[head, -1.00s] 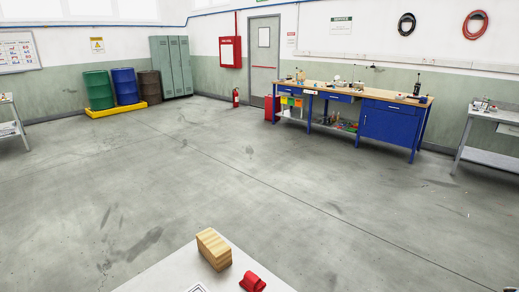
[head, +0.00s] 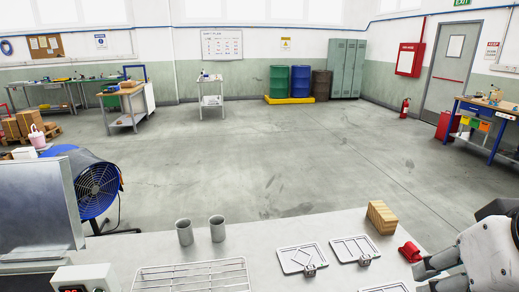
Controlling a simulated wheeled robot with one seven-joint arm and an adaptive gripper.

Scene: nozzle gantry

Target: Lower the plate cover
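A large grey metal panel (head: 38,205) stands upright at the left edge, cut off by the frame; it may be the raised plate cover, but I cannot tell for sure. A white box (head: 88,280) with a red display is in front of it. My gripper (head: 428,272) is at the lower right, far from the panel, beside a red object (head: 410,252). Its grey fingers show only partly, and nothing is clearly held. I cannot tell whether they are open or shut.
The white table (head: 340,225) bears two grey cups (head: 184,232) (head: 217,229), a wire rack (head: 190,276), two flat trays (head: 302,257) (head: 354,248) and a wooden block (head: 382,217). A blue fan (head: 97,188) stands behind the panel. The floor beyond is clear.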

